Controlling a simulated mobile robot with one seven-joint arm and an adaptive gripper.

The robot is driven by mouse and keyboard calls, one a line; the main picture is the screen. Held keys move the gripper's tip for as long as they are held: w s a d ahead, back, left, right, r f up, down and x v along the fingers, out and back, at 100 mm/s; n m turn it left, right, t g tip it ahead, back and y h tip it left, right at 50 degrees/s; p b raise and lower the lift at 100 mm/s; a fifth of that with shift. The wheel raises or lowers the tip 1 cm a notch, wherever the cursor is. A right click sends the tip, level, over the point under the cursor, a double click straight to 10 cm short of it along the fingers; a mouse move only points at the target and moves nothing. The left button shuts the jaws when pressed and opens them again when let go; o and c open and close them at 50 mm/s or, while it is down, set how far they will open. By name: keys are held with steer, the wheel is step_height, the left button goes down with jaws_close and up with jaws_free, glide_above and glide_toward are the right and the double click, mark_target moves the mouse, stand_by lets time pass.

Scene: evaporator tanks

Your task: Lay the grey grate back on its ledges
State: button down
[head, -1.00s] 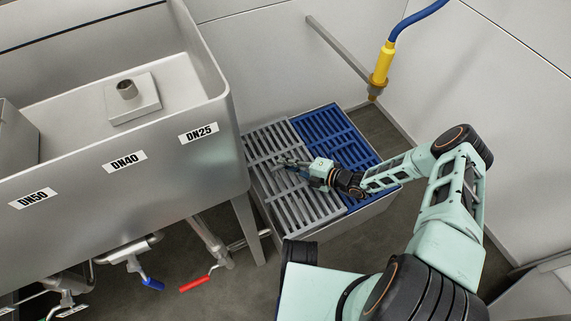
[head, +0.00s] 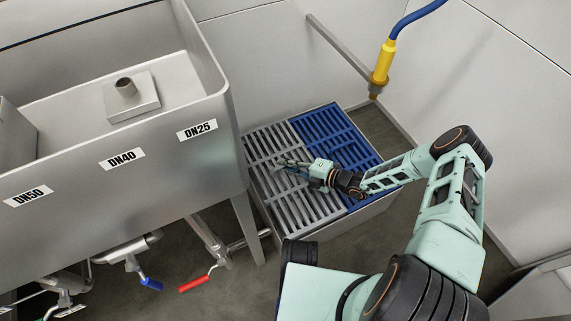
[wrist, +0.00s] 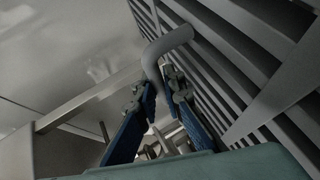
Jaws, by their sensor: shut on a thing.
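The grey grate (head: 306,207) lies over the left half of a box-shaped pit frame, beside the blue grate (head: 335,138). In the head view it looks about level with the blue one, but I cannot tell whether it rests on its ledges, which are hidden. My gripper (head: 283,163) is over the grey grate's middle. In the wrist view, my gripper (wrist: 160,92) has its blue-padded fingers shut on the grate's curved grey handle (wrist: 168,42). The grate's slats (wrist: 225,62) run along the right of that view.
A steel tank (head: 190,165) labelled DN50, DN40 and DN25 stands close on the left, with a leg and valves with blue (head: 151,284) and red handles (head: 194,284) below. A yellow hose nozzle (head: 383,62) hangs behind at the right. Floor is clear in front.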

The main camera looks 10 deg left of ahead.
steer(key=shift+w+f, duration=0.1)
steer(key=shift+f, duration=1)
stand_by(0.8)
steer(key=c, duration=2)
jaws_free()
steer(key=shift+o, duration=0.2)
steer(key=shift+d+f, duration=0.1)
steer(key=shift+f, duration=0.05)
steer(key=v, duration=1.2)
